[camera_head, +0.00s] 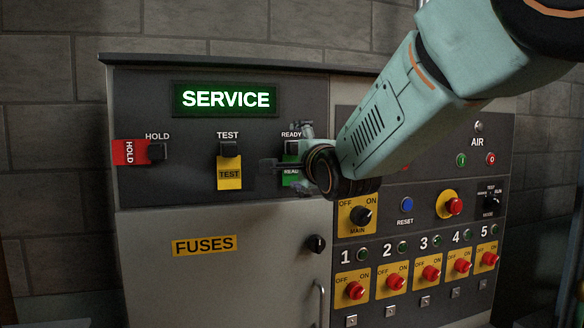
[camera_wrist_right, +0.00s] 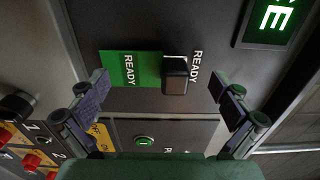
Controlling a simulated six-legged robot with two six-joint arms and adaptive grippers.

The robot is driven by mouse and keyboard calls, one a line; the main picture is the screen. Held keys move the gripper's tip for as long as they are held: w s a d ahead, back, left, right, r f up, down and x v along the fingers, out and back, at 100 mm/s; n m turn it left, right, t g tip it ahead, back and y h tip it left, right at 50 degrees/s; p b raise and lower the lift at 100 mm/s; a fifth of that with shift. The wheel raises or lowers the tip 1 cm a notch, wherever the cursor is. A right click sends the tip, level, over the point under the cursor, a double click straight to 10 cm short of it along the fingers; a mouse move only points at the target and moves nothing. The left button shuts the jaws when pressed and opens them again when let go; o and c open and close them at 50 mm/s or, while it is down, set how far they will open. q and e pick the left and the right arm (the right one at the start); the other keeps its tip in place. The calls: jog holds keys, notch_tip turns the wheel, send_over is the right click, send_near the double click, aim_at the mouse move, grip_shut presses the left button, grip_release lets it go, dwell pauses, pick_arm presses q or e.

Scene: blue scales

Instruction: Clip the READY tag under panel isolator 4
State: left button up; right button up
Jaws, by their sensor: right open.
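The green READY tag (camera_head: 290,178) hangs from a black holder under the READY label on the upper panel, partly hidden by my right gripper. In the right wrist view the tag (camera_wrist_right: 128,68) lies between my spread fingers, with its black holder (camera_wrist_right: 175,76) beside it. My right gripper (camera_head: 297,160) is open in front of the tag and holds nothing. Isolator 4 (camera_head: 462,266) is a red knob on a yellow OFF/ON plate at lower right, with a small square clip (camera_head: 455,293) below it. My left gripper is not in view.
A red HOLD tag (camera_head: 128,152) and a yellow TEST tag (camera_head: 229,175) hang to the left. A lit SERVICE sign (camera_head: 225,98) is above. The MAIN switch (camera_head: 360,216), RESET button (camera_head: 407,204) and red emergency knob (camera_head: 453,206) stand out from the right panel.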

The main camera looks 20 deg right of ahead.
jog(key=shift+s+d, duration=0.1)
jog(key=shift+s, duration=0.1)
jog(key=shift+w, duration=0.15)
dwell(0.3)
jog(key=c, duration=1.1)
jog(key=shift+c, duration=1.4)
jog(key=shift+s+f, duration=0.2)
jog(key=shift+f, duration=0.1)
jog(key=c, duration=0.6)
jog(key=shift+r, duration=0.15)
grip_shut()
jog(key=shift+r, duration=0.1)
